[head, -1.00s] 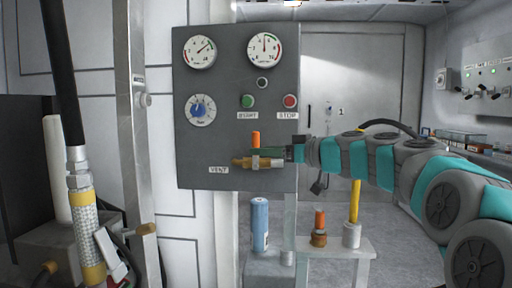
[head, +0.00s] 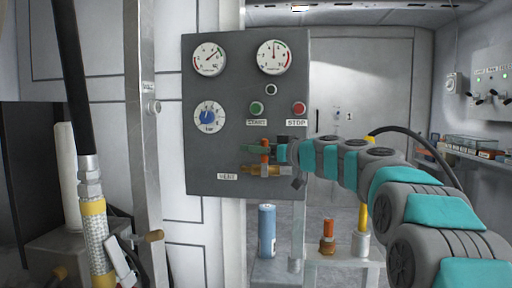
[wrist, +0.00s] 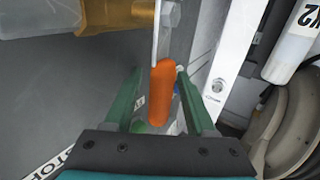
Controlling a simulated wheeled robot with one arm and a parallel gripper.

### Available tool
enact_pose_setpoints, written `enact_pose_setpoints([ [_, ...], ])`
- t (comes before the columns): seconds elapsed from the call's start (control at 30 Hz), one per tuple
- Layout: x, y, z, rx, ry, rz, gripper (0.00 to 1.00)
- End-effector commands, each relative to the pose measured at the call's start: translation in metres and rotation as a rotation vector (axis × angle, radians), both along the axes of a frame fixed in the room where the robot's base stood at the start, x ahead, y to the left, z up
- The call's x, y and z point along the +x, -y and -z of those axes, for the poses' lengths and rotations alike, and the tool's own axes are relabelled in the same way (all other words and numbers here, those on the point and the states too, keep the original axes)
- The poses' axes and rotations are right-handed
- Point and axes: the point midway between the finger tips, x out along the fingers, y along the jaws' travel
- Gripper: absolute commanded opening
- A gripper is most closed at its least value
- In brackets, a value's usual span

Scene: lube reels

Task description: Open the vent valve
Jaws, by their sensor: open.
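The vent valve is a brass fitting (head: 262,170) low on the grey panel, beside the VENT label (head: 227,177). Its orange handle (head: 265,152) stands upright above the brass body. My gripper (head: 254,148) reaches in from the right, its green fingers at the handle's height. In the wrist view the orange handle (wrist: 162,90) lies between the two open fingers of my gripper (wrist: 158,74), nearer the right one. I cannot tell whether it touches that finger. Part of the handle is hidden by the fingers in the head view.
The panel (head: 207,155) carries gauges, a blue dial (head: 209,117), a green start button (head: 257,108) and a red stop button (head: 299,109) above the valve. A blue cylinder (head: 267,230) stands below. A small stand (head: 340,257) holds orange and yellow parts.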

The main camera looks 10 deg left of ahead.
Motion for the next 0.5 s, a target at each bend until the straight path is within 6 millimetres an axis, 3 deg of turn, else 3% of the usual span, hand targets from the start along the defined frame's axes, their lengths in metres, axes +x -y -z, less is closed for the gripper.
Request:
enact_pose_setpoints([
  [0.2,0.0003,-0.0002,0.0006,0.001,-0.001,0.0,0.56],
  [0.5,0.0003,-0.0001,0.001,0.0,-0.001,0.0,0.22],
])
